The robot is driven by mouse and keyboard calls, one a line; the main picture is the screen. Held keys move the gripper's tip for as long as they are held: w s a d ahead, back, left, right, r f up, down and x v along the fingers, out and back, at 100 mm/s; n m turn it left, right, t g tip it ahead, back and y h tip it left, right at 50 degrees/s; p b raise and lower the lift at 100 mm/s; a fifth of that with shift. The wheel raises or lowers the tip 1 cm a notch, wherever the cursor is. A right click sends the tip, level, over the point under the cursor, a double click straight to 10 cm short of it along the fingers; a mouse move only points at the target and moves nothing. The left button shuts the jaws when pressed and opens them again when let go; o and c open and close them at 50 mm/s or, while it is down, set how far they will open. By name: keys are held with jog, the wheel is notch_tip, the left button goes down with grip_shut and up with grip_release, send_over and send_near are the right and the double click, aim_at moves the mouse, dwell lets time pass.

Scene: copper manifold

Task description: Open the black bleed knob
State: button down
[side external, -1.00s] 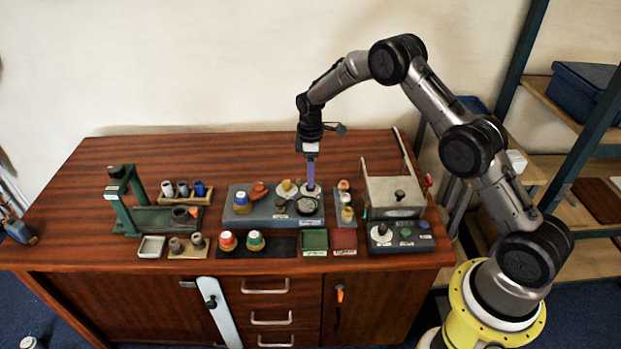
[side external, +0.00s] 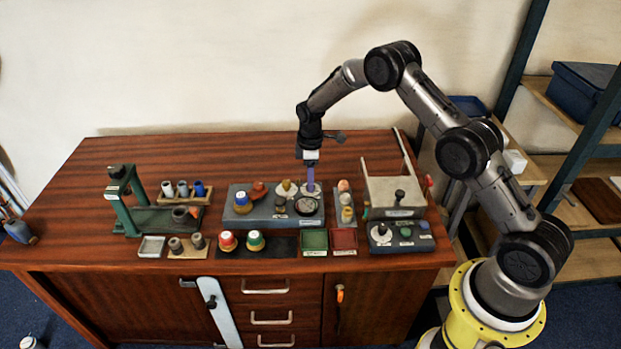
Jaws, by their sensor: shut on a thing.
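My gripper (side external: 310,184) points straight down over the grey manifold block (side external: 262,218) in the middle of the bench. Its purple fingers are shut on a small knob at the block's back right, above a pale round plate (side external: 318,190). The fingers cover nearly all of the knob, so its colour and angle cannot be seen. It stands where the black bleed knob would be. A yellow-topped fitting on a pale plate (side external: 286,188) is just left of the fingers. A dark round gauge (side external: 306,206) lies just in front of them.
A blue-and-yellow knob (side external: 242,203) and an orange-red part (side external: 259,190) are on the block's left. A narrow grey rack (side external: 346,208) and a pale box (side external: 395,195) stand close on the right. Red (side external: 343,238) and green (side external: 314,239) trays lie in front. The bench behind is clear.

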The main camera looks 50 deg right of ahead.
jog(key=shift+m, duration=0.3)
jog(key=m, duration=0.8)
jog(key=shift+r+m, duration=0.1)
jog(key=shift+m, duration=0.3)
jog(key=m, duration=0.4)
jog(key=shift+m, duration=2.2)
jog(key=c, duration=0.6)
grip_release()
jog(key=shift+c, duration=0.2)
